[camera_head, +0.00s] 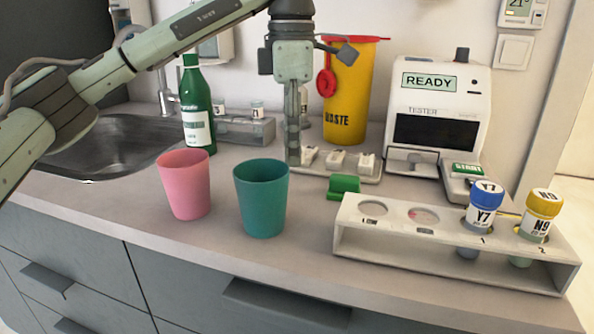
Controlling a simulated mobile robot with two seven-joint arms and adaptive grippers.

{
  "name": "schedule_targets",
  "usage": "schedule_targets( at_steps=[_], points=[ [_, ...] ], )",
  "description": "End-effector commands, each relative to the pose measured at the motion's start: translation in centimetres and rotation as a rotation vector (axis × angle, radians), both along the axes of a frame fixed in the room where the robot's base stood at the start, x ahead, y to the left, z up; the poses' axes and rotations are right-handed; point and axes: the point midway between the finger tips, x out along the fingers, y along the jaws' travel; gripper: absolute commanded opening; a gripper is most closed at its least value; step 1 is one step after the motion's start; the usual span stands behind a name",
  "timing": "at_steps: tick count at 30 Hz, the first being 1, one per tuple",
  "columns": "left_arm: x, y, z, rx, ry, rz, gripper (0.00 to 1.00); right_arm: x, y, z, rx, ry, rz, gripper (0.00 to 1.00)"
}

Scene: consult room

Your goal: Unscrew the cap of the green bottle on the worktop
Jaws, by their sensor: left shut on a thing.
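The green bottle (198,118) stands upright on the worktop (128,184) beside the sink, with a pale label on its front. Its neck shows just below my left arm. I cannot tell whether a cap sits on its top. My left gripper (293,160) is well to the right of the bottle and apart from it. It points straight down behind the teal cup, seen edge-on with its fingers in line. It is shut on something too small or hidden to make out. My right gripper is not in view.
A pink cup (186,188) and a teal cup (262,205) stand in front. A rack (390,250) with two capped tubes is front right. A yellow waste bin (352,100), a tester (437,110) and a green block (343,186) are near the gripper. A sink (95,150) is left.

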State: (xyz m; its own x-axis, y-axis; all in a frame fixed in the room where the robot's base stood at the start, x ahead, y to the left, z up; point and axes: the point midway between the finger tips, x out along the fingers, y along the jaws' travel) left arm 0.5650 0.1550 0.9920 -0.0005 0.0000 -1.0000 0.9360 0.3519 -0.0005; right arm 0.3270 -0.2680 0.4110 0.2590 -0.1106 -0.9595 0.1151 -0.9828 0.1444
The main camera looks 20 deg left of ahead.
Motion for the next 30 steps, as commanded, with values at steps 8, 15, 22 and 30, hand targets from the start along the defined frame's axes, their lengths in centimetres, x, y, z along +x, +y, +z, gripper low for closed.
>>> schedule_targets(
  at_steps=[8,15,22,30],
  points=[
    [0.1,-0.7,-2.2,-0.001,0.004,0.001,0.0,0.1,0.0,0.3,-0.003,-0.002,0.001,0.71],
    [0.1,-0.6,-4.4,-0.001,0.0,0.002,0.0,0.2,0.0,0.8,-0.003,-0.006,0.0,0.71],
    [0.1,-0.6,-4.5,-0.001,0.0,0.002,0.0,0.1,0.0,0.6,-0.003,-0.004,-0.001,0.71],
    [0.1,-0.6,-4.7,-0.001,0.0,0.002,0.47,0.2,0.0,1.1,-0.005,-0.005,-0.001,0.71]
  ],
)
